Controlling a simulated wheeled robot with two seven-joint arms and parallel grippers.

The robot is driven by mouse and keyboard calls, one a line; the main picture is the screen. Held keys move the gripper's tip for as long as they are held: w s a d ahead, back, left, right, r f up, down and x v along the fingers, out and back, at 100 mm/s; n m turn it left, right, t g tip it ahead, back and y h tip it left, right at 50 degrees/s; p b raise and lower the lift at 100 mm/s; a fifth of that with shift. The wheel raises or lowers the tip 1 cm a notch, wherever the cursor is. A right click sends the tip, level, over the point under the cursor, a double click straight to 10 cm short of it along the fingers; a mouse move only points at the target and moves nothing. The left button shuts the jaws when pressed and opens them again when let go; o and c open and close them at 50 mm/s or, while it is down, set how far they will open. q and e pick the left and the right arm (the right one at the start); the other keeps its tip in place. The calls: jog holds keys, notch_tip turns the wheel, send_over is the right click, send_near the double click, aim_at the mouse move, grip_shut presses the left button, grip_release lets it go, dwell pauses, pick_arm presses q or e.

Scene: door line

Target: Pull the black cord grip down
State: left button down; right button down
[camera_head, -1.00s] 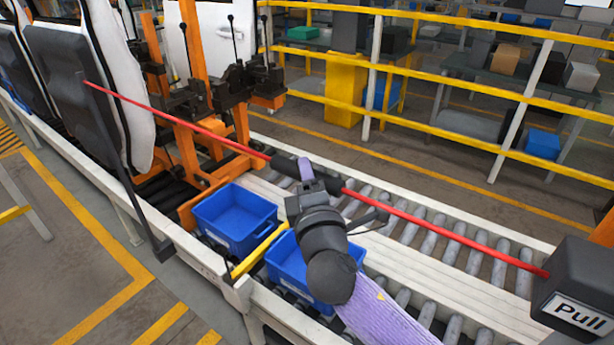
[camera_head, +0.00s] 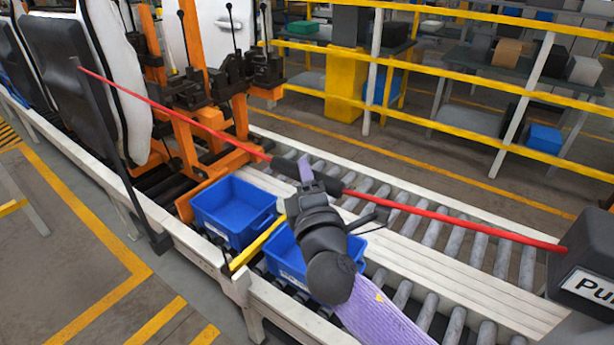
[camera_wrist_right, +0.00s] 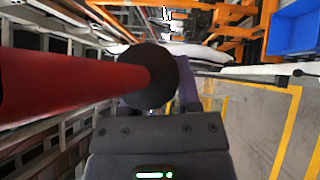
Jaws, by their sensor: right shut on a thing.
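The black cord grip (camera_head: 286,168) is a dark sleeve on a red cord (camera_head: 170,112) in the head view. The cord runs from a dark post on the left to a dark box marked "Pu" (camera_head: 590,275) on the right, and bends downward at the grip. My right gripper (camera_head: 305,172), on a purple arm, is shut around the middle of the grip and hides that part. In the right wrist view the round end of the grip (camera_wrist_right: 152,77) and the thick red cord (camera_wrist_right: 70,88) show close up, in front of the gripper body. My left gripper is out of view.
Blue bins (camera_head: 232,240) stand below on the conveyor frame, one partly behind my right arm. Grey rollers (camera_head: 433,228) lie beyond. Orange fixtures (camera_head: 215,120) and door panels stand at left. A yellow railing (camera_head: 460,80) runs behind.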

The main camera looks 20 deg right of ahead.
jog(key=shift+c, duration=1.6)
grip_release()
jog(key=s+a+f+b, duration=0.1)
jog(key=s+b, duration=0.1)
jog(key=s, duration=0.7)
jog(key=shift+s+f, duration=0.2)
jog(key=shift+s, duration=0.2)
jog(key=shift+a, duration=0.1)
